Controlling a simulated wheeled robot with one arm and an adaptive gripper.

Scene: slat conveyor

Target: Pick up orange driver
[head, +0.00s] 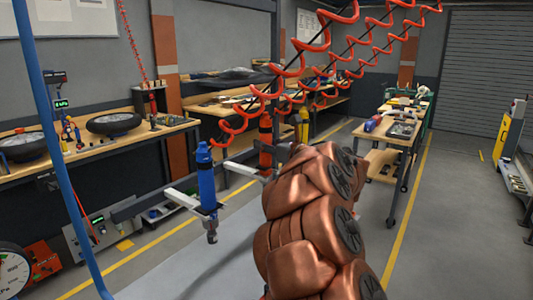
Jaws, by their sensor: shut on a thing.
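The orange driver (265,142) stands upright in the middle of the head view, below a red coiled hose, at a pale bracket (245,171). My copper-coloured arm reaches towards it from the lower right. My gripper (284,153) is at the driver's right side, shut on it; the arm's links hide most of the fingers. The driver's lower part is also hidden. I cannot tell whether it still rests in the bracket.
A blue driver (206,180) hangs upright in another bracket (182,199), nearer and to the left. A blue post (55,140) stands at the left. Workbenches line the left wall, and a table (383,130) stands right of my arm.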

